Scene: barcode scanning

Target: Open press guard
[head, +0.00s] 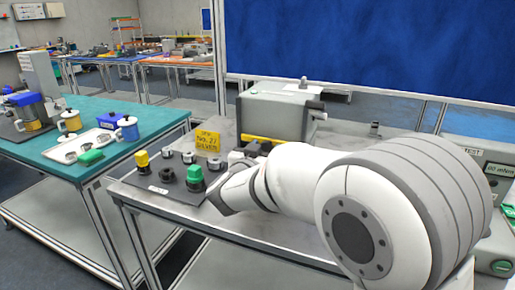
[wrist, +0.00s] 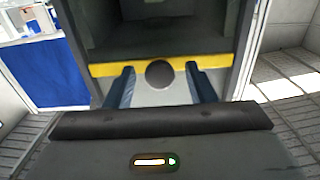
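The press (head: 272,114) is a grey boxy machine at the back of the bench, with a yellow bar (head: 262,139) along its lower front. In the wrist view the yellow bar (wrist: 105,69) crosses below a dark opening (wrist: 160,40) in the grey housing. A dark round knob (wrist: 159,74) sits at the middle of the bar. My gripper (wrist: 160,88) is open, its two bluish fingers apart, one on each side of the knob. I cannot tell whether they touch anything. In the head view my arm hides most of the fingers.
A dark plate (head: 165,187) with yellow, black and green buttons lies left of my wrist, with a yellow sign (head: 207,142) behind it. A green-topped table (head: 60,165) holding mugs and a tray stands left. A grey tester box (head: 470,160) stands right.

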